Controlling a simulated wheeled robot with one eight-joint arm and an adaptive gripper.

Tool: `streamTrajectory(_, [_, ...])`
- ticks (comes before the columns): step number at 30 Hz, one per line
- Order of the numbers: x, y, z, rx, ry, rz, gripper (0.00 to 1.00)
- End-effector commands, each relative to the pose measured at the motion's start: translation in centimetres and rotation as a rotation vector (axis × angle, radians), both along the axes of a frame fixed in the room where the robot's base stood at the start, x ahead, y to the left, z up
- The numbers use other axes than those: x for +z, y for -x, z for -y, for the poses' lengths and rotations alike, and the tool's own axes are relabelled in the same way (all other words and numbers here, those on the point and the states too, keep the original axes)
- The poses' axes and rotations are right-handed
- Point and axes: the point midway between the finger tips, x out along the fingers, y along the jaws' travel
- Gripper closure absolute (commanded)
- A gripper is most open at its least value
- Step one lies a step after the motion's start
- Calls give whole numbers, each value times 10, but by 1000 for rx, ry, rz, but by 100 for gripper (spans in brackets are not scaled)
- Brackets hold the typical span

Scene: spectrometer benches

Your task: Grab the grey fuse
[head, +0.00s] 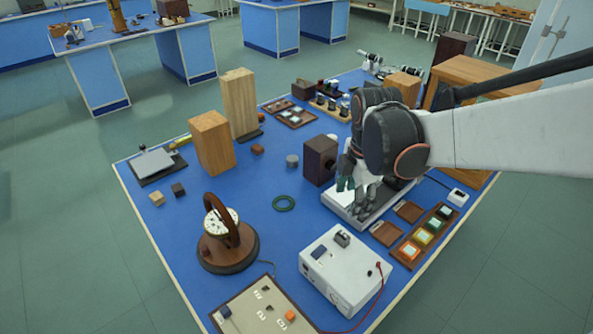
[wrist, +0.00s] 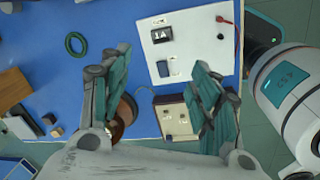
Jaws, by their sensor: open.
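A dark grey block (head: 342,238) stands on top of the white box (head: 350,277); it looks like the grey fuse, though I cannot be sure. In the wrist view what seems to be the same block (wrist: 161,34) bears a "1A" label. It lies just beyond the fingertips, toward the top of the picture. My gripper (head: 358,199) hangs over the white tray behind the box. In the wrist view my gripper (wrist: 159,60) is open, its fingers wide apart with nothing between them. A smaller dark blue piece (head: 318,252) is also on the white box.
A red lead (head: 381,290) runs from the box. A beige panel (head: 250,320) with small parts lies in front. A round brown-based instrument (head: 227,255) stands at left, and a dark block (head: 320,160) stands behind. Blue tabletop around the green ring (head: 284,203) is clear.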

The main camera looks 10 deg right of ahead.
Motion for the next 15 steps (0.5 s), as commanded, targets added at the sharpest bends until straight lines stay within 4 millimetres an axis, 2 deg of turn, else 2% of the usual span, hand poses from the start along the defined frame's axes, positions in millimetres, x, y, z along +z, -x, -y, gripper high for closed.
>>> streamTrajectory(1, [-7,-10,0,86,9,-26,43])
streamTrajectory(6, [-28,-25,-1,328,27,-93,43])
streamTrajectory(10, [-36,-30,-1,425,28,-119,43])
streamTrajectory(15, [-55,-31,-1,458,29,-128,43])
